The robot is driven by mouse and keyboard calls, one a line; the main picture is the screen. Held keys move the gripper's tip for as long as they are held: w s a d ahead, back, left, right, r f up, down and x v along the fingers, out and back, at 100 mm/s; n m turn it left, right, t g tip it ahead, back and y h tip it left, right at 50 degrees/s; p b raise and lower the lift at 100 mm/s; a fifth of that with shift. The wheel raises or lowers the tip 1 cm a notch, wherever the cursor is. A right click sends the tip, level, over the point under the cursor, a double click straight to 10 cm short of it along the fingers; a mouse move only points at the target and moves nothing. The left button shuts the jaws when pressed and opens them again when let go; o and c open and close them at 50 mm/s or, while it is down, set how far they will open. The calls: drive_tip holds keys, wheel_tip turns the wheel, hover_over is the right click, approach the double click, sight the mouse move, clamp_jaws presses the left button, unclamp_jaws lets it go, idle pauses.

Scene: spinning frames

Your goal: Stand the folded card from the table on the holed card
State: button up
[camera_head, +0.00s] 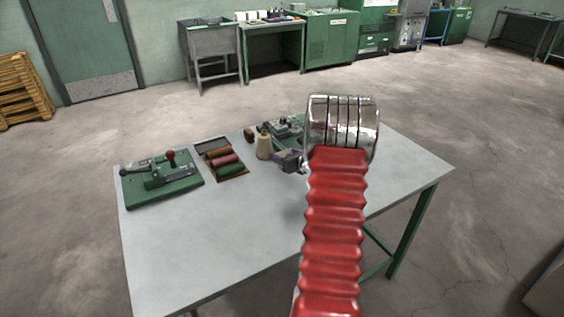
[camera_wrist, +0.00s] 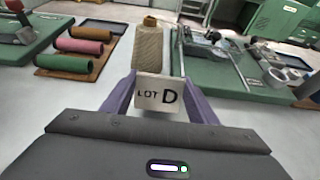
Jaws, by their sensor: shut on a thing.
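A small white folded card (camera_wrist: 159,97) printed "LOT D" is between the two purple fingers of my gripper (camera_wrist: 157,86) in the wrist view. The fingers are shut on its sides and the printed face is toward the wrist camera, upright. In the head view my gripper (camera_head: 289,160) is over the far part of the table, left of my red arm, and the card cannot be made out there. I cannot make out a holed card in either view.
On the grey table (camera_head: 235,235) stand a beige yarn cone (camera_head: 264,146), a tray of coloured spools (camera_head: 223,161), and a green-based lever device (camera_head: 162,180). A green-based machine (camera_wrist: 245,72) stands right of the cone in the wrist view. The table's front is clear.

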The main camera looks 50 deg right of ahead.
drive_tip(key=shift+f, duration=1.1)
drive_tip(key=o, duration=1)
drive_tip(key=shift+s+r, duration=0.15)
drive_tip(key=shift+s, duration=0.1)
drive_tip(key=v, duration=1.1)
drive_tip(key=shift+s+a+r, duration=0.1)
drive_tip(key=shift+s, duration=0.15)
